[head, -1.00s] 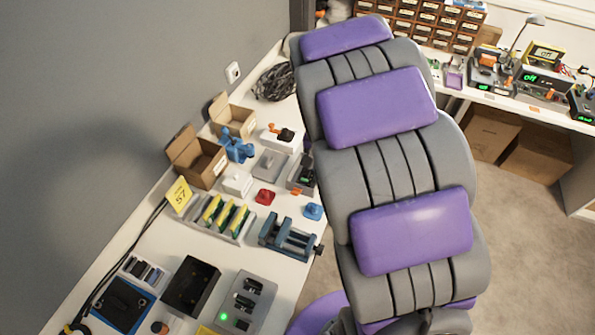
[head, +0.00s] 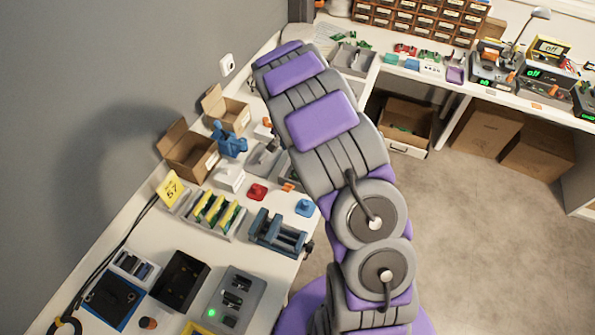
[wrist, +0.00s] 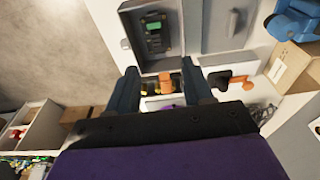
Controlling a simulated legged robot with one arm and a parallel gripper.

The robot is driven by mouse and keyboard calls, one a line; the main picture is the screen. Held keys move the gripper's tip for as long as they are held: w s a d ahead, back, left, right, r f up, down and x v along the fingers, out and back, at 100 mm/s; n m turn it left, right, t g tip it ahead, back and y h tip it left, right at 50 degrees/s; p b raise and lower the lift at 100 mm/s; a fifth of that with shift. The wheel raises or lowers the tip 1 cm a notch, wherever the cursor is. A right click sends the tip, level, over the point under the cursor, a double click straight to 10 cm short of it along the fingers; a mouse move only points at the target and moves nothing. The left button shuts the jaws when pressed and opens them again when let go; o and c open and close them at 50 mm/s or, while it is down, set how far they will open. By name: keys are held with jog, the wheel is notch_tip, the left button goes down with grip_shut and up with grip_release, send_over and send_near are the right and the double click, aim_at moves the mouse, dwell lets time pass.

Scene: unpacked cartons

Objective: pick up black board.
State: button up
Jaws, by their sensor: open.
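A black board with a small green screen (wrist: 154,32) lies in a grey tray (wrist: 136,55) at the top of the wrist view. I take it for the black board. My gripper (wrist: 159,68) shows in the wrist view with its two dark fingers apart and nothing held. The fingertips appear just below the tray's near edge in the picture; their height above the table I cannot tell. In the head view my arm reaches over the left table, hiding my gripper and most or all of that tray.
An orange and black item (wrist: 184,84) shows between and beside the fingers. A grey plate with a handle (wrist: 234,25) lies right of the tray. A blue clamp-like object (head: 229,140), open cartons (head: 190,155) and a dark vise (head: 280,233) stand on the table (head: 135,232).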

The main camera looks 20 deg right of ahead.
jog(key=f, duration=0.2)
jog(key=d+f+b, duration=0.1)
jog(key=f, duration=0.2)
jog(key=w+d+f, duration=0.1)
jog(key=f, duration=0.2)
jog(key=shift+f, duration=0.2)
jog(key=shift+w+f+b, duration=0.1)
jog(key=shift+f+b, duration=0.3)
jog(key=shift+f, duration=0.3)
jog(key=f, duration=0.1)
jog(key=d+f+b, duration=0.1)
jog(key=f, duration=0.2)
jog(key=shift+w+d+f, duration=0.15)
jog(key=shift+w+f, duration=0.15)
jog(key=shift+r, duration=0.1)
jog(key=c, duration=0.6)
grip_shut()
